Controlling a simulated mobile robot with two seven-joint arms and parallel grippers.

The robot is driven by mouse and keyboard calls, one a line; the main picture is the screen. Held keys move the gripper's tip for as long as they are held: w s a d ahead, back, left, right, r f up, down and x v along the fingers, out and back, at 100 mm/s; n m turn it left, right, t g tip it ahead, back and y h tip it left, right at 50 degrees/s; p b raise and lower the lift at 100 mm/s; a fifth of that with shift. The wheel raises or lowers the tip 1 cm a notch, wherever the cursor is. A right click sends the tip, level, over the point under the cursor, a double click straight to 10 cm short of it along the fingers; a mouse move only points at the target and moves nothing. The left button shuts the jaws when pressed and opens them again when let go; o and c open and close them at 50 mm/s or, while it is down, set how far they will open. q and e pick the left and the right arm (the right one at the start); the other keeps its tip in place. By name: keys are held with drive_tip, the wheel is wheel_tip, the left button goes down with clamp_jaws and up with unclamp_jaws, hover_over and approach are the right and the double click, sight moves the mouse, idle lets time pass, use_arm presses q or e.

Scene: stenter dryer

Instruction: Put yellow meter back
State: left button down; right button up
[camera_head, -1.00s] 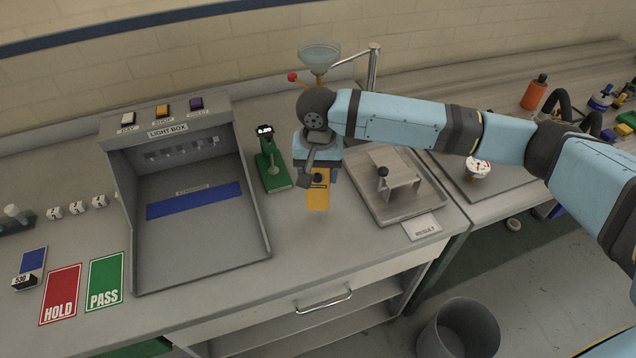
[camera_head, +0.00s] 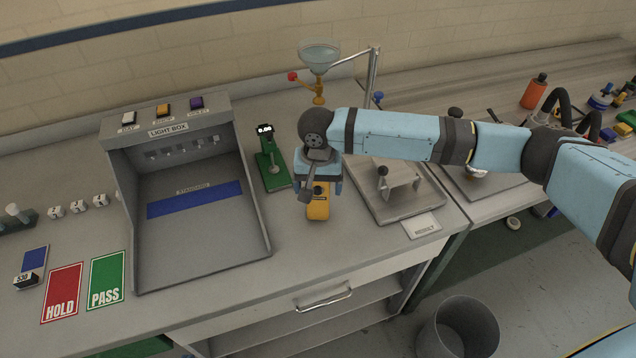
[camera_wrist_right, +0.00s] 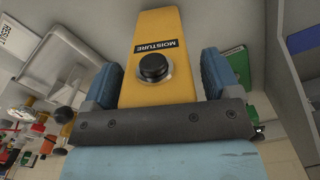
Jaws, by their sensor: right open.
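The yellow meter (camera_head: 318,208) is at the bench front, between the light box and the grey plate with a metal fixture. In the right wrist view the meter (camera_wrist_right: 150,28) shows its "MOISTURE" label and a round black knob. My right gripper (camera_head: 318,188) is over the meter and hides its far part. Its blue fingers (camera_wrist_right: 161,72) are open, one on each side of the meter. I cannot tell whether they touch it. The meter's underside is hidden, so I cannot tell whether it rests on the bench. My left gripper is out of view.
The light box (camera_head: 205,235) stands to the left. A green stand with a small display (camera_head: 270,165) is close to my gripper's left. The grey plate (camera_head: 385,212) and a label card (camera_head: 422,225) are to the right. A glass funnel (camera_head: 319,57) stands behind.

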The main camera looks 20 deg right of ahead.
wheel_tip(320, 180, up, 12)
drive_tip(key=shift+r+b, duration=0.15)
drive_tip(key=shift+b, duration=0.45)
